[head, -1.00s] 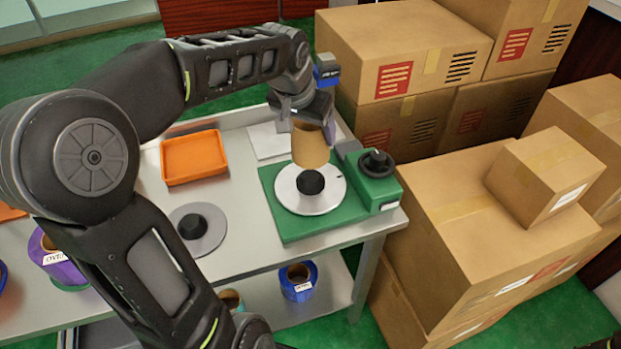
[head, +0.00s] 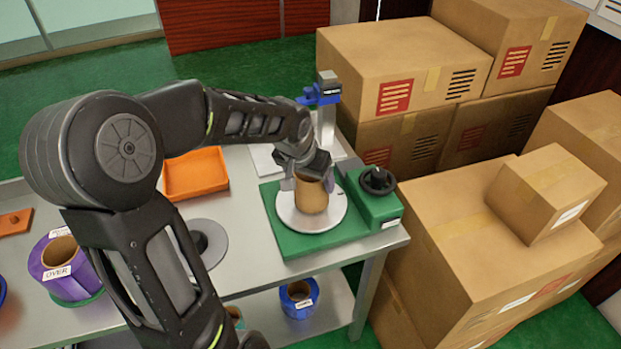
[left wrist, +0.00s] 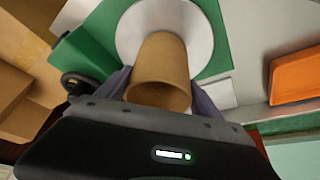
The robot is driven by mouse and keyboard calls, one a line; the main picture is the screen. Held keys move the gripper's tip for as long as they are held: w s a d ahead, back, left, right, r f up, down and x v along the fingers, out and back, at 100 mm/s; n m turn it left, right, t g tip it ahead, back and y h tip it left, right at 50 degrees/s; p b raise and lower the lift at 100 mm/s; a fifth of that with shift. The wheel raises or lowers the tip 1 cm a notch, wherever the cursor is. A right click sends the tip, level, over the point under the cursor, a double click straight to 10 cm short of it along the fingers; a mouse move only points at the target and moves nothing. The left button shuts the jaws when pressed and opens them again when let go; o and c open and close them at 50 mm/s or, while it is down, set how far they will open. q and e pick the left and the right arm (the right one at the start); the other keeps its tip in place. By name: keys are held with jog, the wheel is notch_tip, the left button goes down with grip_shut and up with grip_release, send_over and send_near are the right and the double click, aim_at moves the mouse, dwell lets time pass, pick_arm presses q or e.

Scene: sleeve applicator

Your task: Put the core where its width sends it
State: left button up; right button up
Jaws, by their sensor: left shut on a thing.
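The core (head: 311,196) is a brown cardboard tube. My left gripper (head: 313,180) is shut on it, with a finger on either side. The core stands upright on the round silver plate (head: 335,215) of the green device (head: 283,240), over the spot where a black hub showed earlier; the hub is now hidden. In the left wrist view the core (left wrist: 160,75) is between the fingers, its open end facing the camera, with the silver plate (left wrist: 195,35) behind it. I cannot tell if the core touches the plate. My right gripper is not in view.
A grey disc with a black hub (head: 212,240) lies left of the device. An orange tray (head: 195,174) is behind it. A purple roll (head: 62,268) labelled OVER stands at left; a blue roll (head: 298,298) sits on the lower shelf. Cardboard boxes (head: 470,245) crowd the right side.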

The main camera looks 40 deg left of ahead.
pick_arm(q)
jog(key=shift+f, duration=0.2)
jog(key=shift+f+b, duration=0.15)
jog(key=shift+b, duration=0.15)
jog(key=o, duration=1.6)
jog(key=shift+c, duration=0.2)
jog(key=shift+r+p, duration=0.3)
jog(key=shift+r, duration=0.1)
jog(key=v, duration=1.1)
jog(key=shift+s+r, duration=0.25)
jog(key=shift+r, duration=0.05)
jog(key=shift+d+f, duration=0.1)
